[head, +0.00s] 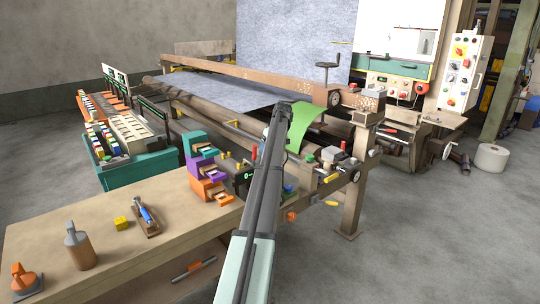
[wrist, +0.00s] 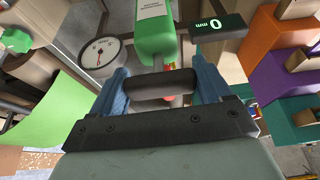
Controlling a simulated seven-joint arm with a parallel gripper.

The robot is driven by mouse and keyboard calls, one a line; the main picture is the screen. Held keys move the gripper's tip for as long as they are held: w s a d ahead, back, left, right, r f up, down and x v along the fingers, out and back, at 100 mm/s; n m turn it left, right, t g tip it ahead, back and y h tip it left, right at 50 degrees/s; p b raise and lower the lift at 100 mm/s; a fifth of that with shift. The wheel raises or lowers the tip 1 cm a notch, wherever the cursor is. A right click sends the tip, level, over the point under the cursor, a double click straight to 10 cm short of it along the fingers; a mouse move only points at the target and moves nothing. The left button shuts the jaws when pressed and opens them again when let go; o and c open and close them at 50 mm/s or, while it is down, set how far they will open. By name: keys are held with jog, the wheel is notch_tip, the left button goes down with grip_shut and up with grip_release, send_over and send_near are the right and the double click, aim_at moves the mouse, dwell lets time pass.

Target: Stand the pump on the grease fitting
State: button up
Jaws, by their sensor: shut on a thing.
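In the wrist view, my gripper (wrist: 160,90) has its blue fingers at the two ends of a dark rounded bar handle (wrist: 160,84) and is shut on it. Just beyond the handle is a green block-shaped body (wrist: 157,32) with a white label. I take these as the pump, but the joint between them is not clear. A round white dial (wrist: 101,52) is left of the body. In the head view my arm hides most of the gripper; a blue part of it (head: 289,187) shows beside the machine's near edge. I cannot pick out the grease fitting.
A black "0 mm" display (wrist: 218,32) is close right of the green body. Stacked teal, purple and orange bins (head: 208,172) stand left of my arm. The wooden bench (head: 180,235) holds a grey-and-brown can (head: 80,250), a plane (head: 147,218) and a yellow block (head: 121,223).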

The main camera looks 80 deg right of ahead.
jog(key=shift+f, duration=1.7)
jog(key=o, duration=1.9)
jog(key=shift+c, duration=0.2)
jog(key=v, duration=1.2)
